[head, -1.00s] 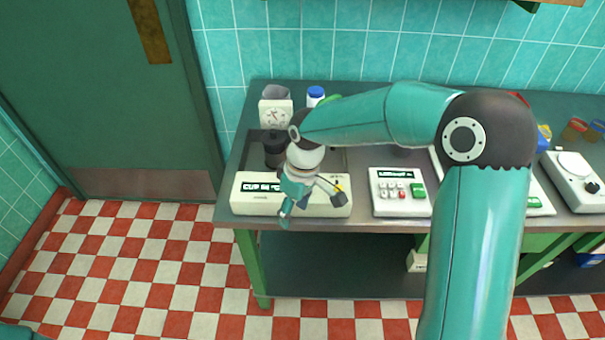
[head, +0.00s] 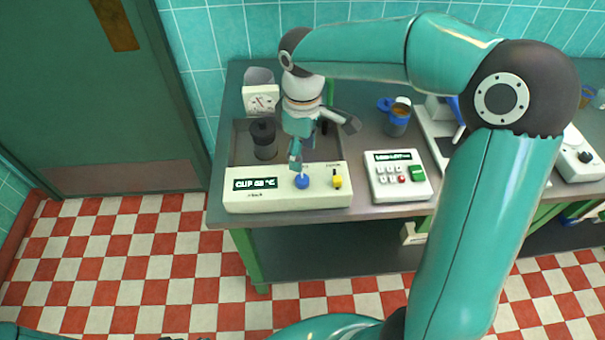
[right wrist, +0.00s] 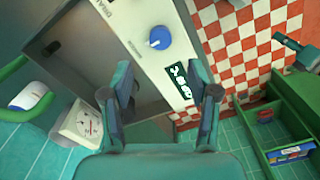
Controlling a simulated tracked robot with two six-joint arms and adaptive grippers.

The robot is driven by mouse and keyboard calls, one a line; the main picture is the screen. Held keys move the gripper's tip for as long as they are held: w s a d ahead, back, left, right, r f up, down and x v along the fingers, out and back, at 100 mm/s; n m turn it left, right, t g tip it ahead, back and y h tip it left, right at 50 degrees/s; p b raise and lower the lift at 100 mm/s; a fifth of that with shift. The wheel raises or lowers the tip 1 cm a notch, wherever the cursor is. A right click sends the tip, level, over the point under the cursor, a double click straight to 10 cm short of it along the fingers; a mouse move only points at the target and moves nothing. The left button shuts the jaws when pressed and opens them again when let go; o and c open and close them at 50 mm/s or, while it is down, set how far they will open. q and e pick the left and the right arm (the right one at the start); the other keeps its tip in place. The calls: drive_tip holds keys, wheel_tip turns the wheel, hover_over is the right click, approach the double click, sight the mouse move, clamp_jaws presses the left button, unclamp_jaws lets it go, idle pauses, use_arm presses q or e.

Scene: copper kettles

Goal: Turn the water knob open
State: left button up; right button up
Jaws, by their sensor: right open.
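The blue knob (head: 302,181), by the water label, sits on top of a cream control box (head: 262,200) with a dark "CUP" temperature display. A yellow knob (head: 337,182) stands right of it. My right gripper (head: 320,138) is open and empty above and behind the knobs, one finger hanging close over the blue knob and the other out to the right. In the right wrist view the blue knob (right wrist: 158,37) lies ahead, between and beyond the open fingers.
Behind the box is a dark basin with a dark cup (head: 264,140). A white dial scale (head: 261,99) stands behind it. Floor in front is clear.

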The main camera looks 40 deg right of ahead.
sight(303, 179)
wheel_tip(303, 179, down, 9)
drive_tip(key=shift+s, duration=0.1)
idle(0.3)
clamp_jaws()
